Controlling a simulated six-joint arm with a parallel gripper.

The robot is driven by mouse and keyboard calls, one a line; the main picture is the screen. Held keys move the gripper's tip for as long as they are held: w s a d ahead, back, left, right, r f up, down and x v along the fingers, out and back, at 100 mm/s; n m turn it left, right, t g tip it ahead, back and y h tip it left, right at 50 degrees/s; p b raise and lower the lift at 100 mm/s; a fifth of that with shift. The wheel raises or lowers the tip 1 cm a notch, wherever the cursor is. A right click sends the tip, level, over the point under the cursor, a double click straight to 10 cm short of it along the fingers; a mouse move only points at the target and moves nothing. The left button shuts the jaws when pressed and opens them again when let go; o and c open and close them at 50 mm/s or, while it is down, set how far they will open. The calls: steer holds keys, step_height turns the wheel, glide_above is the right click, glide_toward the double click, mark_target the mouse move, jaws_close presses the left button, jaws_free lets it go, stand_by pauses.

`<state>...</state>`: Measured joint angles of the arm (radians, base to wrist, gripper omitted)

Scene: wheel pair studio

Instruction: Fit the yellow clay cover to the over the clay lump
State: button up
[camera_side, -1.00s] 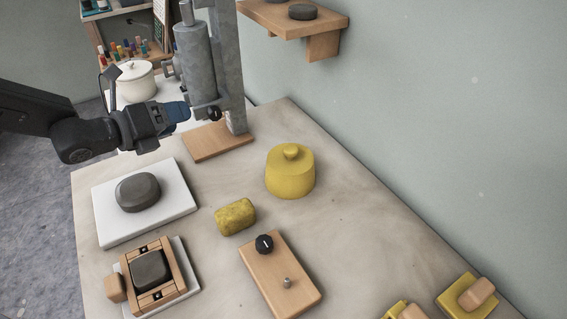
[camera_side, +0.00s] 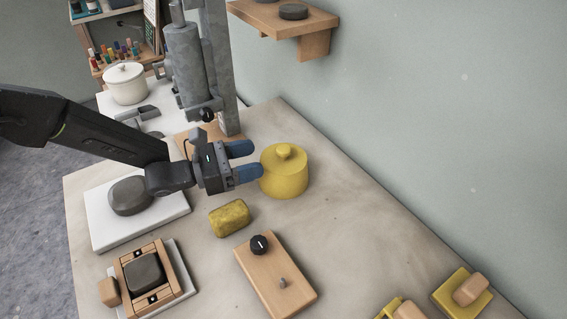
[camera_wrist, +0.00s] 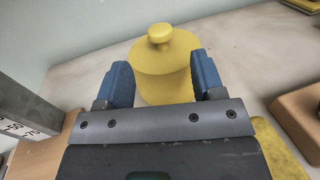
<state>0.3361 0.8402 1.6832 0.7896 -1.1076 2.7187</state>
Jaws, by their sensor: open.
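The yellow cover (camera_side: 284,174) is a round pot-like piece with a knob on top, standing upright on the table. It also shows in the wrist view (camera_wrist: 163,68), ahead of and between my fingers. My gripper (camera_side: 246,160) is open and empty, its blue fingertips just left of the cover in the side view. I cannot tell whether a fingertip touches it. A dark grey clay lump (camera_side: 130,195) sits on a white board (camera_side: 105,232), partly behind my arm. Another dark lump (camera_side: 145,271) sits inside a wooden frame at the front left.
A yellow sponge-like block (camera_side: 229,218) lies in front of my gripper. A grey column (camera_side: 222,75) stands behind. Yellow pieces with wooden grips (camera_side: 462,292) lie at front right. The table right of the cover is clear.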

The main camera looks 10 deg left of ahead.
mark_target(277, 151)
steer(key=shift+x, duration=3)
steer(key=shift+r, duration=0.2)
steer(key=shift+c, duration=0.2)
steer(key=c, duration=1)
steer(key=shift+o, duration=0.2)
step_height(277, 151, up, 10)
